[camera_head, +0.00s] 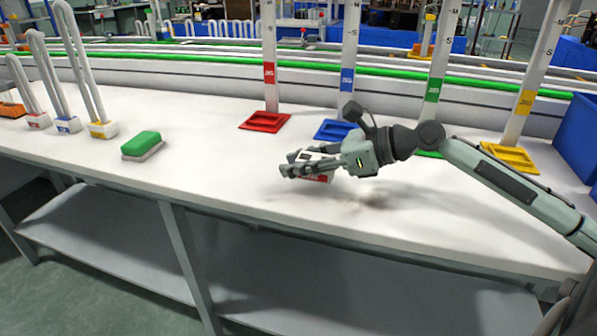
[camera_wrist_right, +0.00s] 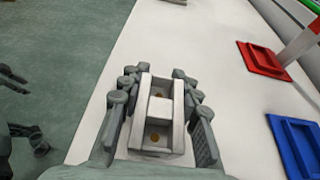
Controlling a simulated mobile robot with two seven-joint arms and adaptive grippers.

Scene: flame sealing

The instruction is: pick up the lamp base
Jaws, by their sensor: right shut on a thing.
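The lamp base, a small white block with a red marking (camera_head: 318,177), is at my right gripper near the front middle of the table. In the right wrist view the white block (camera_wrist_right: 158,108) sits between the two fingers, with open slots and small brassy spots inside. My right gripper (camera_head: 297,168) is shut on it, with the fingers along both sides. Part of the block is hidden by the fingers in the head view, and I cannot tell if it touches the table. My left gripper is outside the head view; dark parts at the wrist view's left edge may belong to it.
White U-shaped lamps stand at left on red (camera_head: 38,121), blue (camera_head: 68,125) and yellow (camera_head: 103,130) marked bases. A green-topped block (camera_head: 142,143) lies left of my gripper. Posts rise from red (camera_head: 250,126), blue (camera_head: 326,132), green and yellow (camera_head: 523,160) trays behind.

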